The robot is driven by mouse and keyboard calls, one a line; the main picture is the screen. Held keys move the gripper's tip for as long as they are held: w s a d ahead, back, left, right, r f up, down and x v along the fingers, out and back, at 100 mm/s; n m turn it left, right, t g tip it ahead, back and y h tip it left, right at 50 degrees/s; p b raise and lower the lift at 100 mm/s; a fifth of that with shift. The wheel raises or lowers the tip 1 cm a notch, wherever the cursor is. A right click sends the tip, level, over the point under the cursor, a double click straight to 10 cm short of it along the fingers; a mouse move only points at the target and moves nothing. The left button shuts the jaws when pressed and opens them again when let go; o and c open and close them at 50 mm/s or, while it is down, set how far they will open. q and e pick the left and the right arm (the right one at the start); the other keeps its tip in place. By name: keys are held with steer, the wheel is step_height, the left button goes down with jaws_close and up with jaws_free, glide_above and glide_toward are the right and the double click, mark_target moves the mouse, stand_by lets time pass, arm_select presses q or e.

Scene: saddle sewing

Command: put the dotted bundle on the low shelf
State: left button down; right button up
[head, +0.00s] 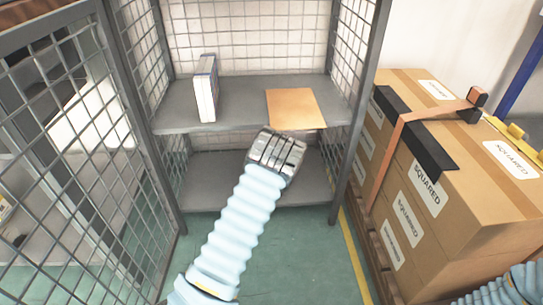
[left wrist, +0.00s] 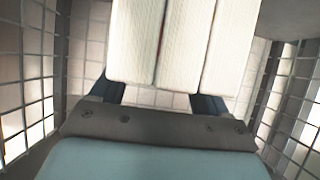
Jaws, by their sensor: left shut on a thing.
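My left gripper (head: 281,148) is at the front of the shelf unit, beside the upper shelf's front edge and over the low shelf (head: 230,190) in the picture. In the left wrist view it is shut on a pale bundle (left wrist: 184,45) of white, block-like pieces side by side. Dark fingers show at both sides, partly hidden behind the pieces. No dots can be made out on the bundle. In the head view the hand hides most or all of it. The low shelf's visible part looks bare. My right gripper is out of view.
Mesh side panels (head: 80,130) and posts flank the unit. Strapped cartons (head: 440,170) are close on the right. Green floor in front is clear.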

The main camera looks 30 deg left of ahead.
arm_select(q)
jaws_free()
steer(key=p+v, duration=0.2)
steer(key=v, duration=0.9)
steer(key=s+d+f+m+g+h, duration=0.2)
steer(key=s+d+f+g+h, duration=0.35)
steer(key=s+f, duration=0.75)
steer(key=s+d+f+m+g+h, duration=0.2)
steer(key=s+d+g+h, duration=0.2)
steer(key=s+d, duration=1.1)
steer(key=s+h, duration=0.1)
steer(key=s, duration=0.2)
steer(key=shift+f, duration=0.2)
steer(key=shift+s+d, duration=0.1)
